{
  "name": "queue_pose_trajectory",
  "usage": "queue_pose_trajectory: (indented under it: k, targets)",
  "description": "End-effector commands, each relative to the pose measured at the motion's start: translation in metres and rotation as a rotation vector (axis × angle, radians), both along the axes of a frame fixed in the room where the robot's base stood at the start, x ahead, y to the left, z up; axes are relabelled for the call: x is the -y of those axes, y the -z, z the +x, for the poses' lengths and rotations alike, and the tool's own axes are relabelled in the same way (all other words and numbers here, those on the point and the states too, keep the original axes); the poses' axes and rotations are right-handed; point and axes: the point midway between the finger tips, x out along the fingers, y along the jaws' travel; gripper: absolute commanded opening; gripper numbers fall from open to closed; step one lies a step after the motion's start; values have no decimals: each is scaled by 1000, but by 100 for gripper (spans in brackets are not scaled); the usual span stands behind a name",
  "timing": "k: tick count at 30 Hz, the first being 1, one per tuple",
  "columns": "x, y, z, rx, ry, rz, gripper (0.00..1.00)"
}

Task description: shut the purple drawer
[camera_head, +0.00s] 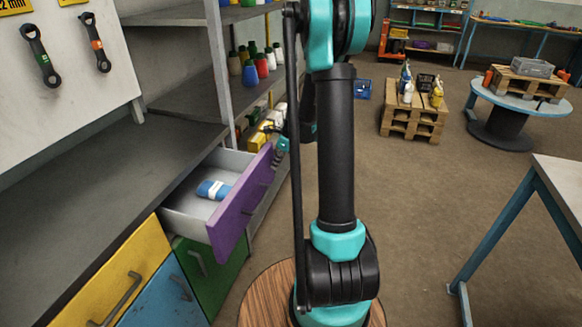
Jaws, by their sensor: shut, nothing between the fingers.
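The purple drawer (240,205) is pulled well out from under the grey workbench at the left. Its purple front faces right and carries a dark handle. Inside its pale tray lies a small blue and white bundle (214,190). My gripper (275,147) shows only in part, just left of my upright black and teal arm, near the far upper end of the drawer front. It is shut and empty. My arm hides part of it, and I cannot tell whether it touches the drawer.
Yellow (117,285), blue (165,297) and green (212,275) fronts sit beside and below the drawer. A shelf with bottles (262,65) stands behind. A table (562,190) stands at the right. The floor (430,185) between is clear.

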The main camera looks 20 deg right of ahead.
Motion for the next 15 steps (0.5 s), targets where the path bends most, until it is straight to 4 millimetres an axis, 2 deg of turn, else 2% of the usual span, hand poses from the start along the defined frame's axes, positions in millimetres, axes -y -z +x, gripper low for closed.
queue_pose_trajectory:
  k: [1, 6, 15]
  targets:
    - [-14, 0, 9, 1, -5, 0, 0]
    - [-54, 0, 36, 1, -6, 1, 0]
    - [-114, 0, 78, 1, -3, 0, 0]
